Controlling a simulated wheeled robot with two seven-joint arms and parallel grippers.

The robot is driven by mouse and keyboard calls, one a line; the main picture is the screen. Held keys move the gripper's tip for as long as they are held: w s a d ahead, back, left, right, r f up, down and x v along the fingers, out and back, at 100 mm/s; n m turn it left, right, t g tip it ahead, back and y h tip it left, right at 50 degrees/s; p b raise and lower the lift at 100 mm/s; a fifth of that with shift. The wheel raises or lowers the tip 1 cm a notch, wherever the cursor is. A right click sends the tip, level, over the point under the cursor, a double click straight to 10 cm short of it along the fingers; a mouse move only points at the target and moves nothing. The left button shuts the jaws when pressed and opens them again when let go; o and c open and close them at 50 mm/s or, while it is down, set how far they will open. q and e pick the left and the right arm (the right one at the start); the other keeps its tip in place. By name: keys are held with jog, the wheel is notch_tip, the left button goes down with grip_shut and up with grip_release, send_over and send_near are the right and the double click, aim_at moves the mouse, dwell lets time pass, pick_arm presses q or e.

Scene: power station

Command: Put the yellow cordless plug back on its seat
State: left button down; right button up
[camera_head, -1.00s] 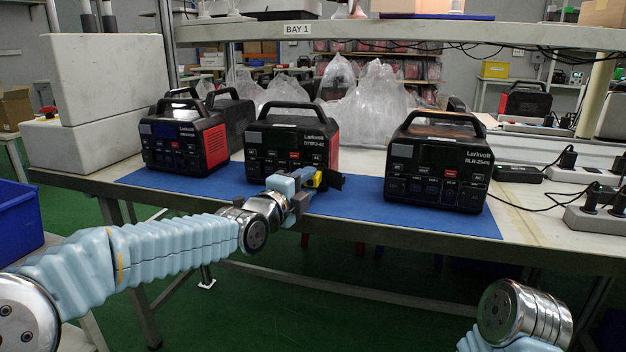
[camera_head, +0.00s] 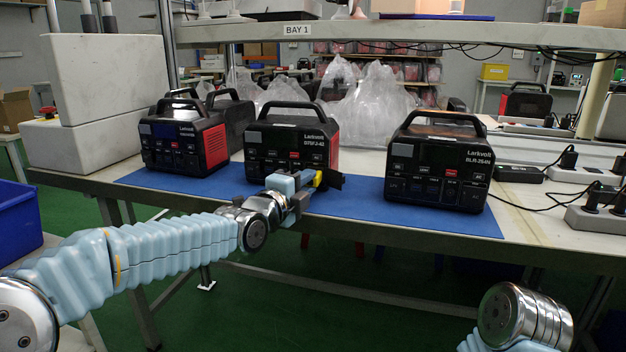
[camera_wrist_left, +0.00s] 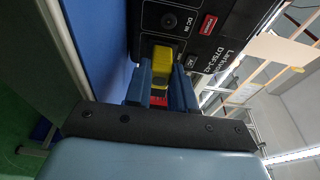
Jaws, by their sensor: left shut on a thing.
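The yellow plug (camera_head: 318,178) is between the jaws of my left gripper (camera_head: 312,186), in front of the lower right front of the middle power station (camera_head: 290,150). In the left wrist view my left gripper (camera_wrist_left: 162,84) is shut on the yellow plug (camera_wrist_left: 162,60). The plug's far end is at the station's black front panel (camera_wrist_left: 185,20), below the DC IN socket and beside the AC marking. I cannot tell whether it touches the panel or sits in an opening; the seat is hidden behind it. My right gripper is out of view.
One power station (camera_head: 185,145) stands to the left and another (camera_head: 438,165) to the right on the blue mat (camera_head: 350,203). Clear bags (camera_head: 365,110) lie behind. Black cables and sockets (camera_head: 595,215) lie at the right. The mat between the middle and right stations is clear.

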pick_arm(q)
jog(key=shift+s, duration=0.15)
jog(key=shift+s+a+f+b, duration=0.1)
jog(key=shift+s+a+b, duration=0.15)
jog(key=shift+s+b, duration=0.6)
jog(key=shift+s+a+b, duration=0.15)
jog(key=shift+s+b, duration=0.3)
jog(key=shift+s, duration=0.05)
jog(key=shift+s+a+b, duration=0.15)
jog(key=shift+s+b, duration=0.3)
jog(key=shift+s, duration=0.05)
